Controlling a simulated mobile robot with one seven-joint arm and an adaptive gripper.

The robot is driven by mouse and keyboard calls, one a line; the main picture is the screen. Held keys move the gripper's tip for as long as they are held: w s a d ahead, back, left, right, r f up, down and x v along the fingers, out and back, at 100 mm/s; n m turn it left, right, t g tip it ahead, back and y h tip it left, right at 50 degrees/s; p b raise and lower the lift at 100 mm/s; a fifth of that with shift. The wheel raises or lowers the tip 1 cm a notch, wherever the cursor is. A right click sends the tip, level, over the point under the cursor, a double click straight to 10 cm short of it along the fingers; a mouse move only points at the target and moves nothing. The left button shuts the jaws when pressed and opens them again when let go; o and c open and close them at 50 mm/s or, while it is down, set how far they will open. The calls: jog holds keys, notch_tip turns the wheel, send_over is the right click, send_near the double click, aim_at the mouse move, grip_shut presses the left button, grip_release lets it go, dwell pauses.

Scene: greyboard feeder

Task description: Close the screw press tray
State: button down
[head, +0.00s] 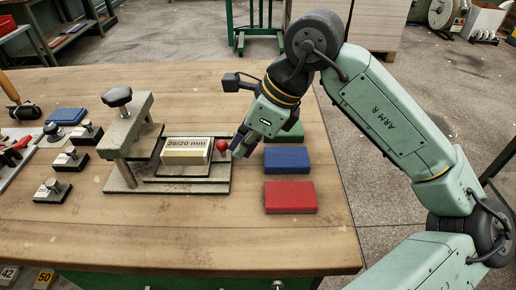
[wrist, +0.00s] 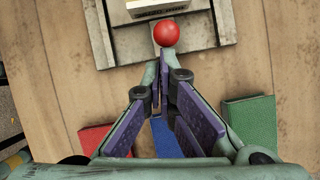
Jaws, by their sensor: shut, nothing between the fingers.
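The screw press (head: 128,135) stands on the wooden table, with a black knob (head: 117,97) on top. Its tray (head: 190,178) sticks out to the right of the press frame. A pale block marked 20/20 mm (head: 186,152) lies on the tray and also shows at the top of the wrist view (wrist: 155,8). A red ball handle (head: 221,145) is at the tray's right end; it also shows in the wrist view (wrist: 166,33). My gripper (head: 238,150) is shut and empty, its fingertips (wrist: 160,65) just right of the ball. I cannot tell whether they touch.
Green (head: 291,132), blue (head: 287,159) and red (head: 290,197) blocks lie right of the tray, close to my gripper. Several small black-based knobbed pieces (head: 52,190) stand left of the press. The table front is clear.

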aim_at(196, 151)
jog(key=a+b, duration=0.2)
jog(key=a, duration=0.6)
jog(key=shift+a+f, duration=0.15)
jog(key=shift+a, duration=0.6)
jog(key=shift+r, duration=0.2)
